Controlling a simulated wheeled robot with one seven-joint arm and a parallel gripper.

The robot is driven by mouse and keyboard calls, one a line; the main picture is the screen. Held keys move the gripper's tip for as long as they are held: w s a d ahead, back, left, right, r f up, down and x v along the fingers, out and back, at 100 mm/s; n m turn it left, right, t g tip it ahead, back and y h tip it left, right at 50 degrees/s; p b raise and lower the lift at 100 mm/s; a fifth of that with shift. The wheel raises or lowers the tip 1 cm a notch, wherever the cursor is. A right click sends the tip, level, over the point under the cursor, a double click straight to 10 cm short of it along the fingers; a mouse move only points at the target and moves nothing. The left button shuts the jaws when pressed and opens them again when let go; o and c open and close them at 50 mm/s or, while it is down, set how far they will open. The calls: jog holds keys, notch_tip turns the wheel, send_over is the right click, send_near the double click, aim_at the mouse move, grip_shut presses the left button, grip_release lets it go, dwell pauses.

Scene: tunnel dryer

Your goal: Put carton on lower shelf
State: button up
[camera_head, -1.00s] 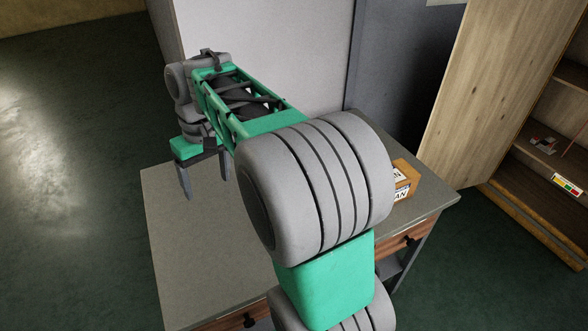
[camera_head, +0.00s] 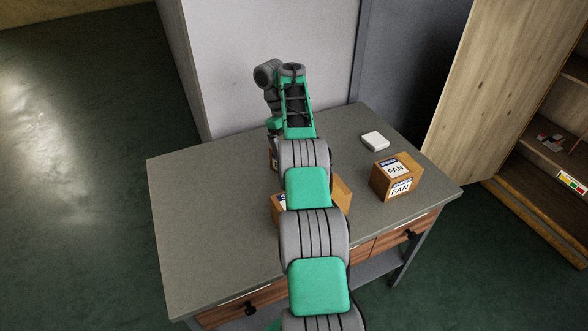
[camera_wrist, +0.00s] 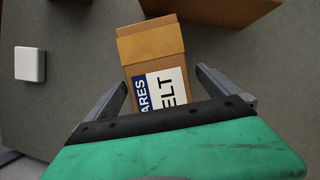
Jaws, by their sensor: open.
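A brown carton (camera_wrist: 153,62) with a white and blue label reading "ARES" and "ELT" lies between the fingers of my open gripper (camera_wrist: 161,77) in the wrist view. I cannot tell whether the fingers touch it. Another carton (camera_head: 342,191) is partly hidden behind the arm. A carton labelled FAN (camera_head: 396,178) stands at the right. A grey shelf (camera_head: 372,272) shows under the table; an open wooden cabinet (camera_head: 540,150) at the right also has shelves.
The grey table (camera_head: 205,210) is clear on its left side. A small white box (camera_head: 375,140) lies at the back right and shows in the wrist view (camera_wrist: 29,64). A light grey wall panel (camera_head: 270,50) stands behind the table. Small items sit on a cabinet shelf.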

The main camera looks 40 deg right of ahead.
jog(key=x, duration=0.2)
jog(key=b+x, duration=0.1)
jog(key=shift+s+d+f, duration=0.1)
jog(key=shift+d+f, duration=0.1)
jog(key=shift+f, duration=0.15)
jog(key=shift+s+d+f+b, duration=0.1)
jog(key=shift+s+f+b, duration=0.2)
jog(key=shift+w, duration=0.15)
jog(key=c, duration=2)
jog(key=shift+r, duration=0.2)
jog(key=shift+c, duration=0.2)
